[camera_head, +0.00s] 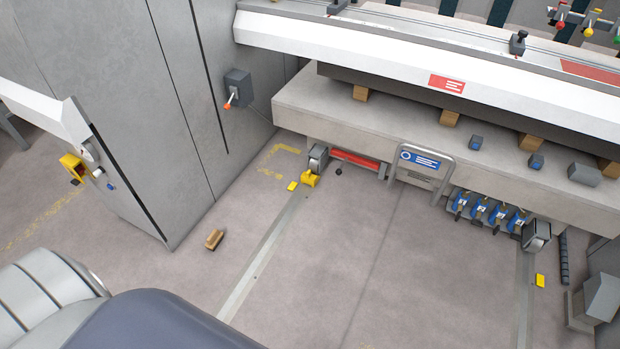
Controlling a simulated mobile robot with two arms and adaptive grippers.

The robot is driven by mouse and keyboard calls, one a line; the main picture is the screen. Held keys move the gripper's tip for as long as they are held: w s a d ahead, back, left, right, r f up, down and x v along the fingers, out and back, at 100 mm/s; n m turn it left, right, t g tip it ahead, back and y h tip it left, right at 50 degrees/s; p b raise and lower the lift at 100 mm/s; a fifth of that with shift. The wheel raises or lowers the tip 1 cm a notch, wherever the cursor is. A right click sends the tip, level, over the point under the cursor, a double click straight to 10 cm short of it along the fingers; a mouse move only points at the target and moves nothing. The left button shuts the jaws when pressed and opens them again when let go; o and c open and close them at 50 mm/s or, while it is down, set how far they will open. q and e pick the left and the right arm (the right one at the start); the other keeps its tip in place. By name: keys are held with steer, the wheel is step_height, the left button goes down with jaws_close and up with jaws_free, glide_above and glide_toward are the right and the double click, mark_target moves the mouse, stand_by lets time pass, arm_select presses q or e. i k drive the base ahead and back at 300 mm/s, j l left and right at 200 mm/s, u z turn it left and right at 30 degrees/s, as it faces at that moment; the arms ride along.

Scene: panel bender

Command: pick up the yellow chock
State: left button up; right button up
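A yellow chock (309,179) sits on the floor at the left front of the machine. It is right by a grey wheel-like part (318,158) under the bed; I cannot tell whether they touch. A small flat yellow piece (292,186) lies on the floor just left of it. Another yellow piece (540,281) lies at the right, below a second grey wheel-like part (537,235). Neither of my grippers is in view.
A brown brush-like block (214,239) lies on the floor at left. A metal-framed sign (421,162) stands before the machine bed (290,105). Several blue pedal-like units (480,209) sit below the bed. A grey cabinet (165,90) bounds the left. The middle floor is clear.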

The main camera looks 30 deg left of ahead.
mark_target(307, 177)
steer(key=i+j+u, duration=0.15)
steer(key=j, duration=0.3)
steer(key=i+j+u, duration=0.2)
steer(key=j, duration=0.25)
steer(key=i+j+u, duration=0.15)
steer(key=j, duration=0.25)
steer(key=i+j+u, duration=0.15)
steer(key=i+j, duration=0.1)
steer(key=j, duration=0.1)
